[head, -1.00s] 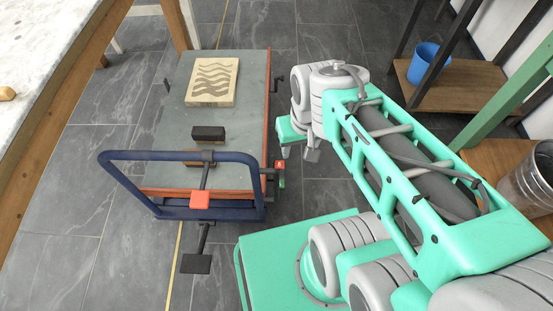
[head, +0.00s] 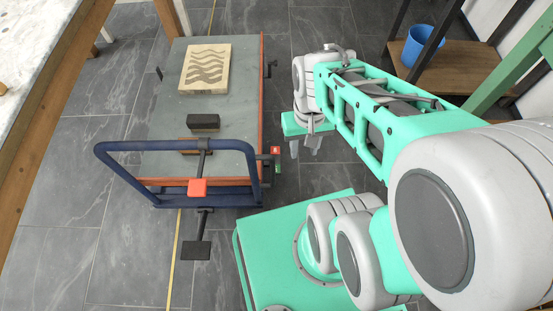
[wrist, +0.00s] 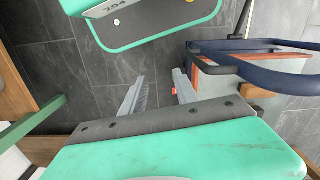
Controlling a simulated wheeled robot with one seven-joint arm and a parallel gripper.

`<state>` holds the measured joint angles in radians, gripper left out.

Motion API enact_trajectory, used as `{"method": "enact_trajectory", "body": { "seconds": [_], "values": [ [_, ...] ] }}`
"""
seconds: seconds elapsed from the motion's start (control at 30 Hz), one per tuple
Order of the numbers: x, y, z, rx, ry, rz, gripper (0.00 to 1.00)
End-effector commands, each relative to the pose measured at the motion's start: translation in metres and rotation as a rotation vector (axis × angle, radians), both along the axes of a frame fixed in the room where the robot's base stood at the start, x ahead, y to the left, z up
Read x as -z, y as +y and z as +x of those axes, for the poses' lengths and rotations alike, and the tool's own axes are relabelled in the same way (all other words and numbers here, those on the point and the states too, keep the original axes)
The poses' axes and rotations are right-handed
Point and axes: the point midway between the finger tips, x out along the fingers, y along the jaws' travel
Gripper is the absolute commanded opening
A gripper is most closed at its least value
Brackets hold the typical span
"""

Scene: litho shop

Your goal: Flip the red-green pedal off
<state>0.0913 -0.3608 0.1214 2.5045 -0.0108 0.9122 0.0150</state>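The red-green pedal (head: 276,158) is a small switch on a dark mount at the right side of the trolley, near its handle end. Its red part is above and its green part below in the head view; its tilt is too small to tell. My gripper (head: 304,149) hangs just right of the pedal, apart from it in the picture, with fingers pointing down. In the wrist view my gripper (wrist: 158,76) has two grey fingers spread apart with nothing between them. A small red-orange spot shows by the right finger; I cannot tell if it is the pedal.
The trolley (head: 238,133) has a blue tube handle (head: 101,160), a red block (head: 198,187) and a black foot plate (head: 197,250). A carved block (head: 205,69) and a dark block (head: 204,122) lie on top. A blue bucket (head: 428,47) stands on a shelf at right.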

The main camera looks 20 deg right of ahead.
Motion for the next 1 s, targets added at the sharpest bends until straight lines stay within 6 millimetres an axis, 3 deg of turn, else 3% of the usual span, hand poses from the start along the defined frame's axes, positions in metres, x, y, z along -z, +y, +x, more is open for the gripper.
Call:
{"method": "enact_trajectory", "body": {
  "seconds": [0.1,0.27,0.4,0.57,0.67,0.73,0.9,1.0],
  "values": [
    [0.036,-0.010,-0.025,0.055,0.190,0.023,0.26],
    [0.078,-0.015,-0.041,0.101,0.376,0.075,0.12],
    [0.119,-0.015,-0.040,0.115,0.472,0.136,0.01],
    [0.173,-0.012,-0.024,0.003,0.474,0.239,0.00],
    [0.210,-0.007,0.002,-0.173,0.394,0.317,0.00],
    [0.227,-0.006,0.033,-0.332,0.293,0.352,0.00],
    [0.228,-0.009,0.121,-0.737,0.004,0.345,0.00],
    [0.225,-0.007,0.150,-0.985,-0.125,0.320,0.00]
  ]
}}
